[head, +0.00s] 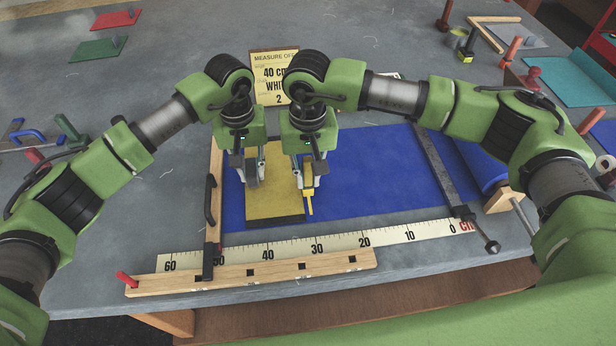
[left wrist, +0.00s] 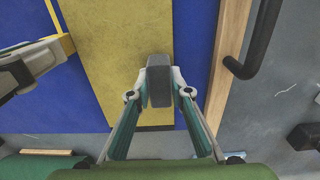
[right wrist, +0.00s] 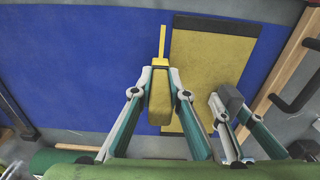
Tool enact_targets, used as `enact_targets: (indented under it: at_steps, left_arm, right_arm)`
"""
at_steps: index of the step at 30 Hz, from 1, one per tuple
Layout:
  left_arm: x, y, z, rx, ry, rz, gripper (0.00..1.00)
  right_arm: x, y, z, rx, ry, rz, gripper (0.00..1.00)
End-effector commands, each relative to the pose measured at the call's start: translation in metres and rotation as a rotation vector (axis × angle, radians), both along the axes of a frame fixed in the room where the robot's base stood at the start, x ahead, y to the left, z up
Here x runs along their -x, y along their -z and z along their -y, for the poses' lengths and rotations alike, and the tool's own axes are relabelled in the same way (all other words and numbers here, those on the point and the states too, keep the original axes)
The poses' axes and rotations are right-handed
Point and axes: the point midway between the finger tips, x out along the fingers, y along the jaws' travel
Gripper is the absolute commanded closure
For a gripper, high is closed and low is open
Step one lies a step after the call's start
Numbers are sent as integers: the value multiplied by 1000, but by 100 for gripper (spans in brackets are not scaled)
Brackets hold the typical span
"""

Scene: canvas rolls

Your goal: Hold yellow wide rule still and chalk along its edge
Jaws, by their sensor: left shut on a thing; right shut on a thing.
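The yellow wide rule (head: 272,155) lies flat on the blue canvas, with a dark strip at its near end. My left gripper (head: 252,178) is shut on the rule's grey grip block (left wrist: 159,86). My right gripper (right wrist: 161,80) is shut on a yellow chalk holder (right wrist: 160,105), right of the rule in the head view. A thin yellow strip (head: 309,207) runs from the holder beside the rule's long edge. I cannot tell whether it is chalk tip or drawn line. The rule also shows in the left wrist view (left wrist: 125,50) and right wrist view (right wrist: 208,70).
The blue canvas (head: 375,175) is open to the right, up to a dark bar (head: 440,165) and the roll. A wooden bar with black handle (head: 214,190) stands left of the rule. A measuring scale (head: 335,242) runs along the front. A sign (head: 273,75) stands behind.

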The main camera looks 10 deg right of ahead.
Motion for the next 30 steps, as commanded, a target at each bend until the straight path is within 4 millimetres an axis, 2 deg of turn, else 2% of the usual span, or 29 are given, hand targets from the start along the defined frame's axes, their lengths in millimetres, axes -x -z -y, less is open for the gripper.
enact_targets:
  at_steps: [9,21,30]
  left_arm:
    - [0,0,0,0,0,1,100]
    - [0,0,0,0,-1,1,100]
    - [0,0,0,1,1,1,100]
  right_arm:
    - [-1,1,1,2,2,0,100]
    - [-28,0,-3,1,3,0,100]
    - [-30,0,-4,-1,0,1,100]
